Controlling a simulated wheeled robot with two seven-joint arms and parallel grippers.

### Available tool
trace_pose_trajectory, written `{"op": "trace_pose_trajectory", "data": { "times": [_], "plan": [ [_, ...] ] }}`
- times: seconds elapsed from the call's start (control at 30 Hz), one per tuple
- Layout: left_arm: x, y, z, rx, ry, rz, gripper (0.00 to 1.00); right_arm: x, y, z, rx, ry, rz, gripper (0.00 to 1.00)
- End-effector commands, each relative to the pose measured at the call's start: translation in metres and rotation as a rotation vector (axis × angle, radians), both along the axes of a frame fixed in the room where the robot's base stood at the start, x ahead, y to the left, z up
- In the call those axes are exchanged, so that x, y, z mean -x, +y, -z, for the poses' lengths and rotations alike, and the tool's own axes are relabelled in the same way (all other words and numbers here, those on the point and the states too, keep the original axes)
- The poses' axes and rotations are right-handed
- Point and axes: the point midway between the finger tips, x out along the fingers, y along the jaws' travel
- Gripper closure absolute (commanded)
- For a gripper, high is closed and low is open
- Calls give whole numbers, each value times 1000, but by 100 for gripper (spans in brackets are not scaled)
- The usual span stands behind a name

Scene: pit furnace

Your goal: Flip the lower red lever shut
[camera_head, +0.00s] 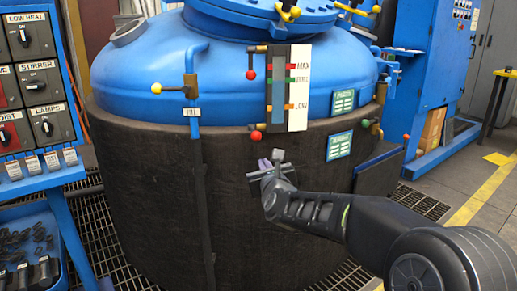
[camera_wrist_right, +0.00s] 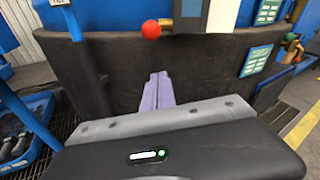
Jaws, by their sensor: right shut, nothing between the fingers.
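The lower red lever (camera_head: 256,136) has a round red knob beside a short brass fitting at the lower end of the gauge. In the right wrist view its red knob (camera_wrist_right: 151,30) shows at the top, left of the brass. The lever's arm is mostly hidden behind the knob. My right gripper (camera_head: 272,162) is shut and empty, just below and slightly right of the knob, apart from it, in front of the dark vessel wall. Its pale purple fingers (camera_wrist_right: 158,92) lie together below the knob in the right wrist view. My left gripper is not in view.
An upper red lever (camera_head: 251,75) hangs down beside the gauge (camera_head: 278,85). A yellow-handled valve (camera_head: 157,88) sticks out at left. Green signs (camera_head: 340,146) are at right. A switch panel (camera_head: 30,90) and blue bin (camera_head: 30,245) stand at left.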

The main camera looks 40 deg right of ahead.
Motion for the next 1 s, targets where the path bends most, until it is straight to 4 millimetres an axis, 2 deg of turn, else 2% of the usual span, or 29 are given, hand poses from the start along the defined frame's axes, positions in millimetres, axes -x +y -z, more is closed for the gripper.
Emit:
{"op": "trace_pose_trajectory", "data": {
  "times": [0.33,0.4,0.53,1.0],
  "plan": [
    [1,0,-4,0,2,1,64,-58,-31,9,-9,-2,2,100],
    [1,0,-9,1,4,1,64,-55,-27,-9,1,-3,1,100],
    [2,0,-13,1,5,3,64,-53,-22,-23,1,-1,2,100],
    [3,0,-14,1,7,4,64,-52,-19,-30,-1,0,0,100]
  ]
}}
